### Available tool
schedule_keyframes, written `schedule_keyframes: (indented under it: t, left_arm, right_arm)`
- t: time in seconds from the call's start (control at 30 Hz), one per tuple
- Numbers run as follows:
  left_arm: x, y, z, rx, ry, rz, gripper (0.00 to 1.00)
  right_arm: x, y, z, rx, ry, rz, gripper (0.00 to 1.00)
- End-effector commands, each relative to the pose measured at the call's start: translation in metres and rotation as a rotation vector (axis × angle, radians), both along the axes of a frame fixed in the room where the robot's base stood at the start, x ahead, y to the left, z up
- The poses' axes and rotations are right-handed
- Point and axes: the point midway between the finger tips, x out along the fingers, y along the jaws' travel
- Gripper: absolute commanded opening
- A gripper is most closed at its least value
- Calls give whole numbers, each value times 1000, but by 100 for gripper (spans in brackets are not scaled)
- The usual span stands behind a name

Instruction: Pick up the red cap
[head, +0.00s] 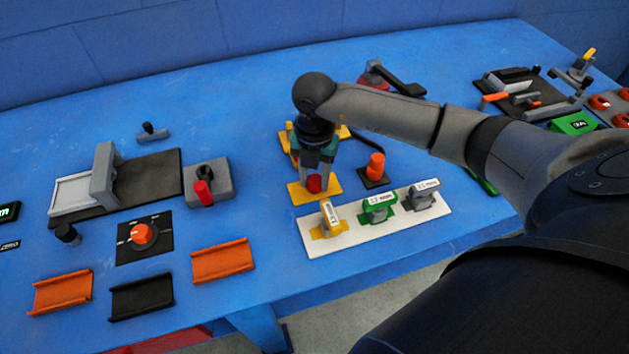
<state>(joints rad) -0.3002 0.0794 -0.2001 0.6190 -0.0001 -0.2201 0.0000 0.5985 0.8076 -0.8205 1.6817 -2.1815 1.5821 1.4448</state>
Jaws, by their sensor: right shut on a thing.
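The red cap (314,184) is at the front of a yellow plate (297,191), in the middle of the blue table. My right gripper (315,177) points down over the yellow plate and is shut on the red cap. Only the lower part of the cap shows below the fingers. I cannot tell whether the cap is touching the plate or just above it. My left gripper is not in view.
A white strip (345,242) with yellow, green and grey tagged pieces lies in front. An orange knob (375,166) stands close to the right. A grey block with a red-tipped lever (203,192) is to the left. Orange trays (222,261) lie front left.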

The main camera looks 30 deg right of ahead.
Motion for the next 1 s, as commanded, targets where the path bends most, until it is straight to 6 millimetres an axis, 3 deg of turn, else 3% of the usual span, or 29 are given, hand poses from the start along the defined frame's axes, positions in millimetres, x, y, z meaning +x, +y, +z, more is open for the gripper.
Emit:
schedule_keyframes:
  t: [0.17,0.67,0.87,1.0]
  left_arm:
    - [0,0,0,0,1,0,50]
    - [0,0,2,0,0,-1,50]
    - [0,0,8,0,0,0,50]
    - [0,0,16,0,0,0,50]
  right_arm:
    - [0,0,0,0,0,0,0]
    - [1,0,7,0,-3,-1,0]
    - [1,0,33,0,-4,1,0]
    - [2,-1,70,0,-8,0,0]
